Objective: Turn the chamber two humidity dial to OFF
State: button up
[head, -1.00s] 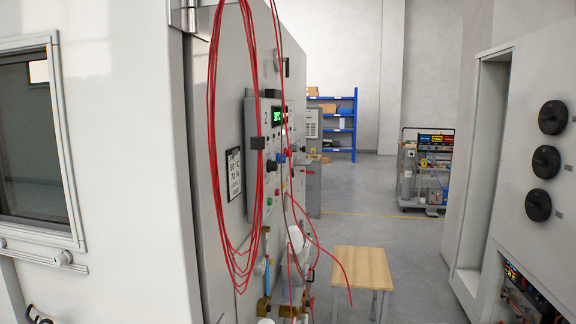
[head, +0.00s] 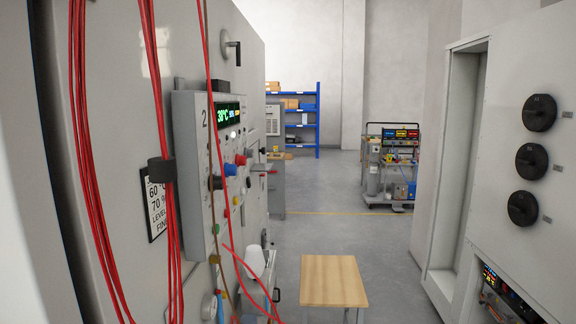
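The chamber two control panel (head: 187,125) is a grey box on the cabinet side at left, marked "2". It has a lit green display (head: 229,112) that appears to read 30°C. Below the display are a blue knob (head: 229,169) and a red knob (head: 240,160), with a dark knob (head: 216,183) nearer me. The panel is seen at a steep angle, so I cannot read the labels or tell which knob is the humidity dial or where it points. My gripper is not in view.
Red cables (head: 88,150) hang along the cabinet in front of the panel's near side. A small wooden table (head: 333,279) stands ahead. A tall cabinet with black round knobs (head: 539,113) is at right. A trolley (head: 391,165) and blue shelf (head: 317,118) stand farther back. Floor between is clear.

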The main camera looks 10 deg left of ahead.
aim_at(229, 170)
jog(key=u, duration=0.1)
jog(key=i, duration=1.05)
jog(key=u, duration=0.75)
